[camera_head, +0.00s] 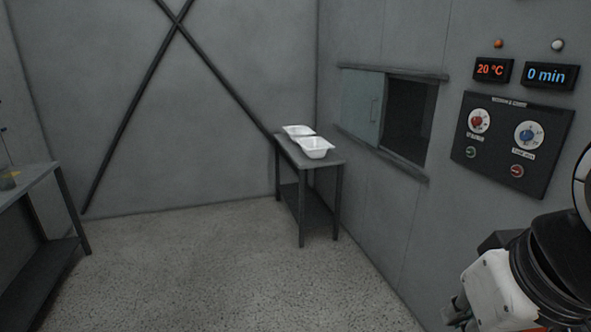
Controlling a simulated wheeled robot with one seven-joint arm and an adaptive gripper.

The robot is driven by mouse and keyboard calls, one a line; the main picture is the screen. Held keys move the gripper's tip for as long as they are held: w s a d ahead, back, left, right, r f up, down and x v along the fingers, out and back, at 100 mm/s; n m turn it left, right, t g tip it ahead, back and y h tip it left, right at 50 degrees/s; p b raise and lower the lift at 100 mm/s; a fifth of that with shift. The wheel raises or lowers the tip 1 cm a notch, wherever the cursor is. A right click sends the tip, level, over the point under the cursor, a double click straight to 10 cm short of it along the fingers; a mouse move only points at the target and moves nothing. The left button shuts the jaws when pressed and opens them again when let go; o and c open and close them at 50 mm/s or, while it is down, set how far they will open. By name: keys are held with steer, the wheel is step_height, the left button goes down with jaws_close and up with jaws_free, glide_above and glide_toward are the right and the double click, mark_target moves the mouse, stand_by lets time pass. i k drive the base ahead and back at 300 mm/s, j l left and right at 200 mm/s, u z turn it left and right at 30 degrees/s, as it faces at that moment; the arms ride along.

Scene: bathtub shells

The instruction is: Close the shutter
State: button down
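The right part of the opening is uncovered and dark inside. Rails (382,152) run above and below it. My gripper (456,314) is at the bottom right of the head view, well apart from the shutter and nearer to me. Only part of it shows, dark below a white wrist housing, and its fingers are too unclear to read.
A control panel (512,178) with red and blue knobs is on the right wall, under displays reading 20 °C and 0 min. Another table (28,173) is at left. The middle floor is clear.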

mark_target(363, 91)
steer(key=i, duration=3.95)
steer(key=i+l+u, duration=0.1)
steer(key=i+u, duration=0.3)
steer(key=i, duration=0.2)
